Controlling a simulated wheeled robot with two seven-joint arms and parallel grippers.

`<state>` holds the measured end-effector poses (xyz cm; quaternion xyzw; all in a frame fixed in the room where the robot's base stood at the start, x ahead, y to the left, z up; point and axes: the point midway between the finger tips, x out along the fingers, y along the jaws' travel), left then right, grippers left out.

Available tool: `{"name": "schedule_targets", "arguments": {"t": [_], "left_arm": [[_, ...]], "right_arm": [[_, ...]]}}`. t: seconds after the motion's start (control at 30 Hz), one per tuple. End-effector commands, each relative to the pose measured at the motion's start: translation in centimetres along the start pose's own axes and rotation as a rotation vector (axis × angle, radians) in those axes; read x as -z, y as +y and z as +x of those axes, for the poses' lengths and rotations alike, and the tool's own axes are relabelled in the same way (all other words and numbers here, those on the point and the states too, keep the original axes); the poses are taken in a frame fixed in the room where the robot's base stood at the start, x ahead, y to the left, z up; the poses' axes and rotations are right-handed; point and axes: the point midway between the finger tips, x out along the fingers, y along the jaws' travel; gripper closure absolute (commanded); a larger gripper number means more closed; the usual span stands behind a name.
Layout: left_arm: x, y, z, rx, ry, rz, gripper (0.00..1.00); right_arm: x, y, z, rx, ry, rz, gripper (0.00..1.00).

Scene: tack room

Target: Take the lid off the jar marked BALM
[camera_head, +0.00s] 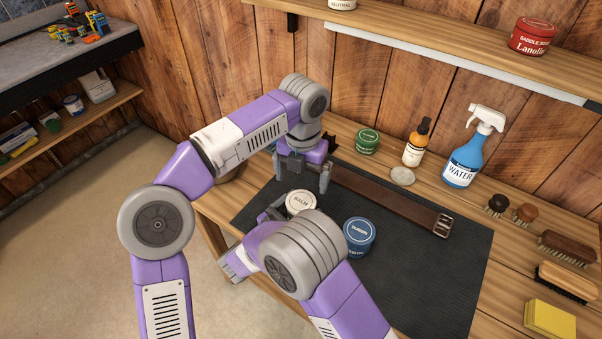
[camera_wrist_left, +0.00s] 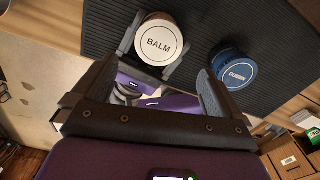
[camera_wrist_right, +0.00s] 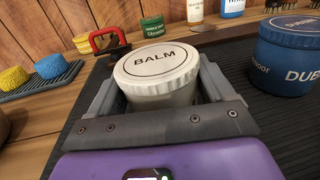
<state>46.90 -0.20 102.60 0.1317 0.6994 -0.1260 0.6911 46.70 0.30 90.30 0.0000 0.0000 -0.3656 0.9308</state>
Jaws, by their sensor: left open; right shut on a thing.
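The BALM jar (camera_head: 300,203) is white with a cream lid (camera_wrist_right: 157,63) lettered BALM; the lid is on the jar. It stands upright on the dark mat (camera_head: 400,290). My right gripper (camera_wrist_right: 155,95) is shut on the jar's body, one finger on each side below the lid. In the head view my right arm hides most of the jar's body. My left gripper (camera_head: 305,172) is open and empty, above and behind the jar. In the left wrist view the lid (camera_wrist_left: 159,42) shows beyond the open fingers (camera_wrist_left: 172,85).
A blue DUBBIN jar (camera_head: 359,237) stands on the mat close to the right. A brown strap (camera_head: 390,200) lies behind. The mat's front right is clear.

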Motion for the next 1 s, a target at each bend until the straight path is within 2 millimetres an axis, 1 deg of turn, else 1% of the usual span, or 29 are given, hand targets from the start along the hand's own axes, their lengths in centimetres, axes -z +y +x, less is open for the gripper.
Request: {"name": "schedule_targets", "arguments": {"t": [0.03,0.13,0.23,0.33,0.47,0.7,0.83,1.0], "left_arm": [[0.0,0.1,-0.1,0.003,-0.003,0.06,0.0],[-0.1,0.2,-0.2,0.004,-0.009,0.154,0.0],[-0.1,0.2,-0.2,0.004,-0.012,0.206,0.0],[-0.1,0.3,0.4,0.004,-0.011,0.225,0.0],[0.0,0.3,2.1,0.004,-0.01,0.227,0.0],[-0.1,0.2,5.8,0.005,-0.011,0.224,0.0],[-0.1,0.2,7.0,0.004,-0.012,0.224,0.0],[-0.1,0.2,7.7,0.004,-0.013,0.223,0.0]], "right_arm": [[0.0,0.0,0.0,-0.001,0.001,0.0,1.0],[0.0,0.0,0.0,-0.001,0.001,0.0,1.0],[0.0,0.0,0.0,-0.001,0.001,0.0,1.0],[0.0,0.0,-0.1,-0.001,0.001,0.0,1.0],[0.0,0.0,0.0,-0.001,0.001,0.0,1.0],[0.0,0.0,0.0,-0.001,0.001,0.0,1.0],[0.0,0.0,0.0,-0.001,0.001,0.0,1.0],[0.0,0.0,0.0,-0.001,0.001,0.0,1.0]]}}
